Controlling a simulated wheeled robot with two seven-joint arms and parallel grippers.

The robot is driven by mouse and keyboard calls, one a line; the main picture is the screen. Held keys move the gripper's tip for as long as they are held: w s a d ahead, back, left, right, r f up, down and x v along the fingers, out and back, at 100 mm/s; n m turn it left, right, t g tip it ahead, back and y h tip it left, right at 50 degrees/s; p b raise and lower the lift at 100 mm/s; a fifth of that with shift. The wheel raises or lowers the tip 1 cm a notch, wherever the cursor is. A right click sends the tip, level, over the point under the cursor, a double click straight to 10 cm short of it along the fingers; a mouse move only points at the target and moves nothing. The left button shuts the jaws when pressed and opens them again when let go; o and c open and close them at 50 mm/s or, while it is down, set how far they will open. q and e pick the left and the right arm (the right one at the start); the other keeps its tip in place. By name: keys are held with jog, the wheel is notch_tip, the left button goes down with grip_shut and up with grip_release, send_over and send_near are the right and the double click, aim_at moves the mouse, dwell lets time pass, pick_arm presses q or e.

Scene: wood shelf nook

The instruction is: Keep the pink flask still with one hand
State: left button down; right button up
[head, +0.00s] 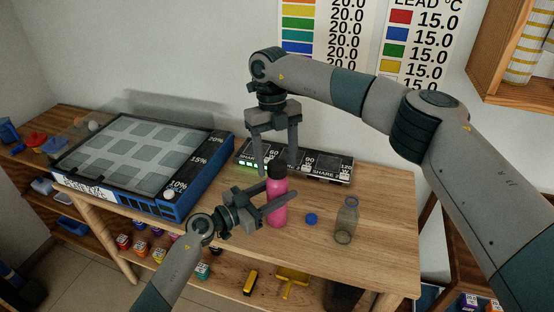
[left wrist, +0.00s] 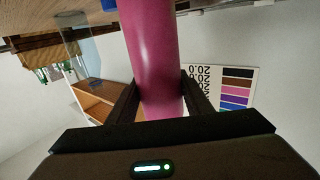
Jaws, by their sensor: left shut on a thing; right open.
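The pink flask (head: 278,207) stands upright on the wooden table, with a black cap (head: 277,169) on top. My left gripper (head: 277,194) is shut on the flask's body from the left, one finger on each side. The left wrist view shows the pink body (left wrist: 152,60) between the two fingers. My right gripper (head: 276,164) points down from above, its open fingers on either side of the cap's upper part. Whether they touch the cap cannot be told. The flask's base shows on the table below my left gripper.
A blue cap (head: 311,219) and a clear bottle (head: 346,222) stand right of the flask. A black label panel (head: 325,167) with a green light lies behind. A large blue-sided tray box (head: 180,205) fills the left. The table's right end is clear.

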notch_tip(320, 180, up, 12)
jog(key=w, duration=0.1)
jog(key=shift+w+a, duration=0.3)
jog(key=shift+a, duration=0.1)
jog(key=shift+f, duration=0.1)
pick_arm(q)
jog(key=c, duration=0.8)
grip_release()
jog(key=shift+c, duration=0.2)
jog(key=b+v, duration=0.1)
jog(key=v, duration=1.6)
jog(key=shift+a, duration=0.15)
pick_arm(e)
jog(key=shift+f, duration=0.55)
pick_arm(q)
jog(key=shift+s+a, duration=0.1)
jog(key=shift+s, duration=0.1)
pick_arm(e)
jog(key=shift+a, duration=0.1)
